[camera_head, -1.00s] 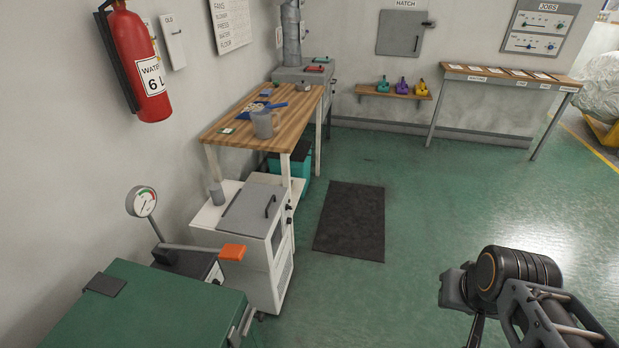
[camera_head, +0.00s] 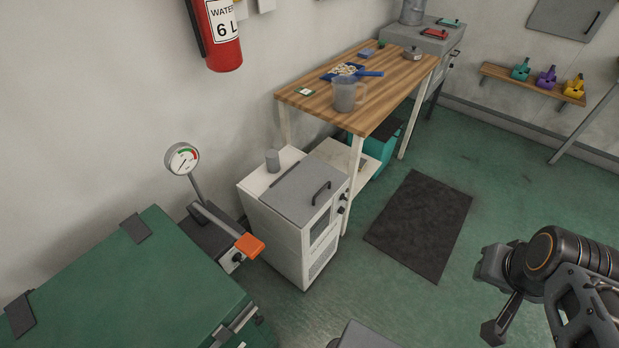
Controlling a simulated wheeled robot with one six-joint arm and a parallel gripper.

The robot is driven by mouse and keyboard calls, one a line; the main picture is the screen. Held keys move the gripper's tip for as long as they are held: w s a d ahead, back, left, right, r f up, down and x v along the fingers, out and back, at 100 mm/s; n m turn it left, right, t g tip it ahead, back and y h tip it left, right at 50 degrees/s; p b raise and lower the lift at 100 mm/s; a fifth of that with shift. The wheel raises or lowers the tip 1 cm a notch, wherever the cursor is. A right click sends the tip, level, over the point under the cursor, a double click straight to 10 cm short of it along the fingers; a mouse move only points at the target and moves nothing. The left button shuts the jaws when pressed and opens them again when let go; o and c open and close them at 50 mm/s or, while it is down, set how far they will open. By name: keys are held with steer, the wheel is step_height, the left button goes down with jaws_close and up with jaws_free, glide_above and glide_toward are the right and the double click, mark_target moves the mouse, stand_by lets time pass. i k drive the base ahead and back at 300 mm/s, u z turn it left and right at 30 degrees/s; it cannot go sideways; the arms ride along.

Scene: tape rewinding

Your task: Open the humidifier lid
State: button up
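A white cabinet (camera_head: 272,240), which I take for the humidifier, stands on the floor by the left wall. Its grey lid (camera_head: 292,192) lies flat and shut on top, with a dark bar handle (camera_head: 321,192) near its right edge. The cabinet front has a window and dark knobs. My gripper (camera_head: 497,328) is at the lower right, well apart from the cabinet and touching nothing that I can see. Its fingers are small and dark, and I cannot tell whether they are open.
A green chest (camera_head: 130,285) fills the lower left. Beside it is a grey box with a gauge (camera_head: 182,159) and an orange-ended lever (camera_head: 249,246). A wooden table (camera_head: 400,85) with a jug (camera_head: 346,95) stands behind the cabinet. A dark mat (camera_head: 420,225) lies on open floor.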

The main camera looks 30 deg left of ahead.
mark_target(298, 195)
steer(key=u, duration=0.95)
steer(key=i, duration=0.85)
steer(key=u, duration=0.95)
